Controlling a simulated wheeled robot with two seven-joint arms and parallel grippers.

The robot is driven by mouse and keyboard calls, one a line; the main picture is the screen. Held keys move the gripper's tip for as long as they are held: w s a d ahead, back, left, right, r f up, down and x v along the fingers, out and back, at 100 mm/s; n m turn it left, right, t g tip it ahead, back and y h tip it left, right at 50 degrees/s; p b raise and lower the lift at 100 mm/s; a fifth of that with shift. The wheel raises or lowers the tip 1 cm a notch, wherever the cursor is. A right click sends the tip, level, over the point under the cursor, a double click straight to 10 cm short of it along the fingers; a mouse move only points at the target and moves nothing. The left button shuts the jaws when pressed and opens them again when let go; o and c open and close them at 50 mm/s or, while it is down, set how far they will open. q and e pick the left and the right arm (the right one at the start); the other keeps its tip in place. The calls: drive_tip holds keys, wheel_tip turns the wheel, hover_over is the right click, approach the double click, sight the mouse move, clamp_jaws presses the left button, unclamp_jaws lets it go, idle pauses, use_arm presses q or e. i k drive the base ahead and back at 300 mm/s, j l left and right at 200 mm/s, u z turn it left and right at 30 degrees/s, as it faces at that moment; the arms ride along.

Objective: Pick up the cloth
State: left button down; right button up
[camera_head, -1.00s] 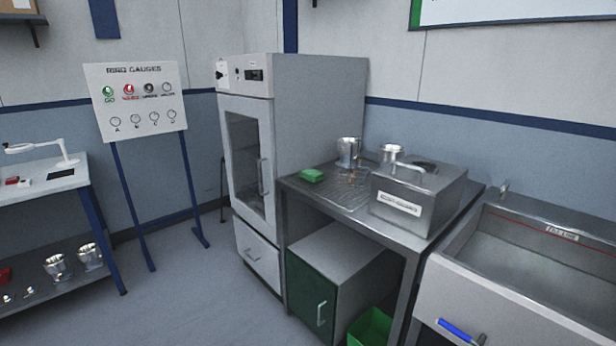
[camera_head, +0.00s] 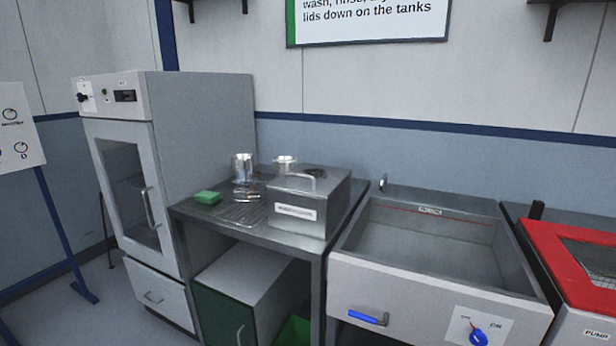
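A small green folded item (camera_head: 207,197), which may be the cloth, lies on the left part of the steel bench (camera_head: 190,212), left of the wire rack. Whether it is cloth or a sponge I cannot tell at this size. Neither of my grippers shows in the head view.
A lidded metal tank (camera_head: 318,215), a wire rack (camera_head: 238,214) and shiny metal housings (camera_head: 244,167) share the bench. A grey oven cabinet (camera_head: 168,170) stands left, a sink-like tank (camera_head: 430,245) right, then a red-framed unit (camera_head: 560,262). Floor shows at lower left.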

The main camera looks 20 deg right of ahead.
sight(205, 198)
drive_tip(key=i+j, duration=0.35)
drive_tip(key=i+j+u, duration=0.1)
drive_tip(key=i+j, duration=0.25)
drive_tip(key=i, duration=0.15)
